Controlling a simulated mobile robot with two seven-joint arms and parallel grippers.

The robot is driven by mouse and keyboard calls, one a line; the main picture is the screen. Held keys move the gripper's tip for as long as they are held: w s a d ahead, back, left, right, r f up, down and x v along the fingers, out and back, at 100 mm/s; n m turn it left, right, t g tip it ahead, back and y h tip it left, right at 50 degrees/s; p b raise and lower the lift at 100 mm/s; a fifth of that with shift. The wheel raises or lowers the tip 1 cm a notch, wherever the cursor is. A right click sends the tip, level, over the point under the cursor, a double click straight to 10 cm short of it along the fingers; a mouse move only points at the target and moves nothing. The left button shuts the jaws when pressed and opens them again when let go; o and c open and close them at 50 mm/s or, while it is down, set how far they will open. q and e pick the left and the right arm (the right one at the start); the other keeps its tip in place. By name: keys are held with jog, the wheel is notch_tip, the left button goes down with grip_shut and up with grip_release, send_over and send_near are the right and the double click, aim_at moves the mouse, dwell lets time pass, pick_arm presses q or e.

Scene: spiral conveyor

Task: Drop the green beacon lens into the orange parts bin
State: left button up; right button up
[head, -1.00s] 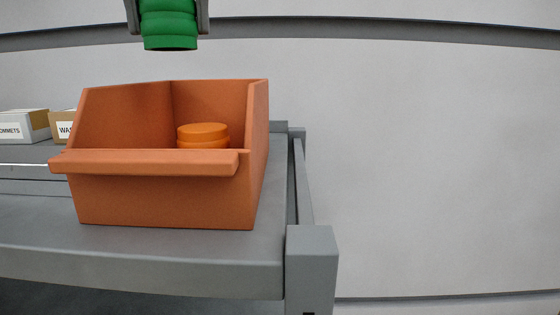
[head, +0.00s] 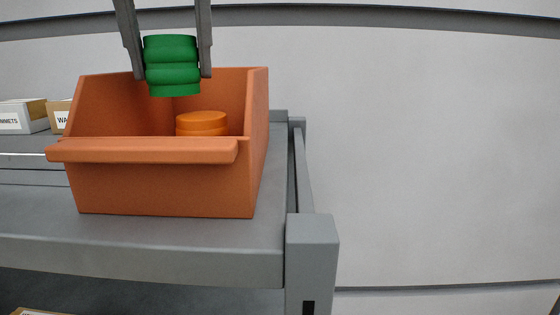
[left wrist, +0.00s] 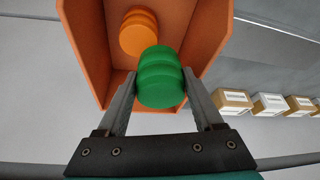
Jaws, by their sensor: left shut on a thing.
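The green beacon lens (head: 172,66) is a ribbed green cylinder held between the two fingers of my left gripper (head: 172,72). In the head view its lower end overlaps the opening of the orange parts bin (head: 160,190), level with the upper part of the bin's back wall. In the left wrist view the green lens (left wrist: 160,78) sits between the fingertips (left wrist: 163,88), with the bin (left wrist: 88,45) behind it. An orange lens-like piece (head: 202,124) lies inside the bin; it also shows in the left wrist view (left wrist: 138,32). My right gripper is out of view.
The bin stands on a grey shelf (head: 150,255) near its right end, by a grey post (head: 312,255). Small labelled boxes (head: 22,116) stand at the left; several boxes (left wrist: 268,104) show in the left wrist view. A plain pale wall lies to the right.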

pick_arm(q)
jog(key=o, duration=1.6)
jog(key=shift+c, duration=0.2)
jog(key=v, duration=1.2)
